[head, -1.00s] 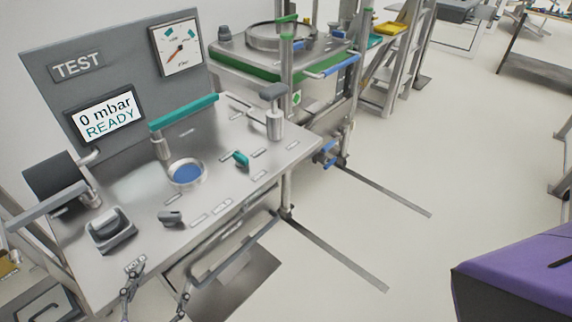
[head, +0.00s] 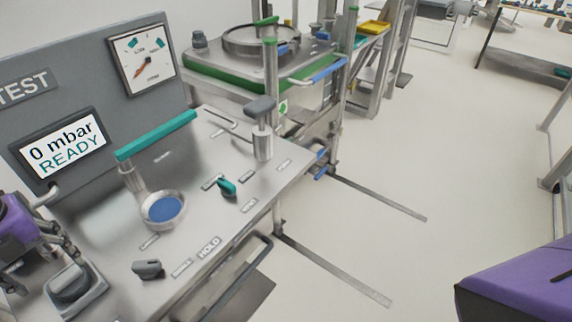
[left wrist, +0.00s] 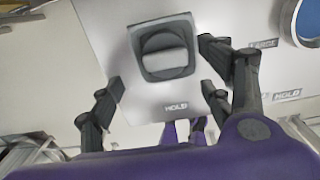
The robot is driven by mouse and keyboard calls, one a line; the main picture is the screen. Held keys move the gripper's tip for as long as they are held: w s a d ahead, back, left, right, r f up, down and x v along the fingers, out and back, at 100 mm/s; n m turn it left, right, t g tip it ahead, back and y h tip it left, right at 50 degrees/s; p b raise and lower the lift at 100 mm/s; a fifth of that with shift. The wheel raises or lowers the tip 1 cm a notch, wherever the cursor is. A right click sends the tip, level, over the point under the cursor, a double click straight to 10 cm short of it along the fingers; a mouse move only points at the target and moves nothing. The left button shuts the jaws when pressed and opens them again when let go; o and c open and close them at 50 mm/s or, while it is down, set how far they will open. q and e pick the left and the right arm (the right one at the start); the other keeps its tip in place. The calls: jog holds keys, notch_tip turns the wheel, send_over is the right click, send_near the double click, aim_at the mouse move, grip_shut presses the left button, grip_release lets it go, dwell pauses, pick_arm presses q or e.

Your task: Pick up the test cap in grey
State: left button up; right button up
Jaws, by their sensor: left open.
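The grey test cap (head: 70,284) sits in a square holder at the near left corner of the steel test bench (head: 205,285). In the left wrist view the cap (left wrist: 165,52) is seen from above, with a raised bar across its top. My left gripper (head: 48,256) is by the cap at the left edge of the head view. In the wrist view its fingers (left wrist: 160,92) are spread apart and empty, with the cap between and just beyond them. I cannot tell their height above it. My right gripper is not in view.
The bench carries a round blue-bottomed port (head: 164,209) under a teal-barred post, a teal knob (head: 227,187), a dark grey knob (head: 147,269) and a grey-topped post (head: 262,125). The display (head: 63,147) reads 0 mbar READY. Open floor lies to the right.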

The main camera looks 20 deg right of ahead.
aim_at(61, 278)
pick_arm(q)
jog(key=f, duration=0.5)
jog(key=shift+w+d+f+p, duration=0.1)
jog(key=shift+w+f+p, duration=0.1)
jog(key=shift+f+p, duration=0.2)
jog(key=c, duration=1.2)
jog(key=shift+r, duration=0.1)
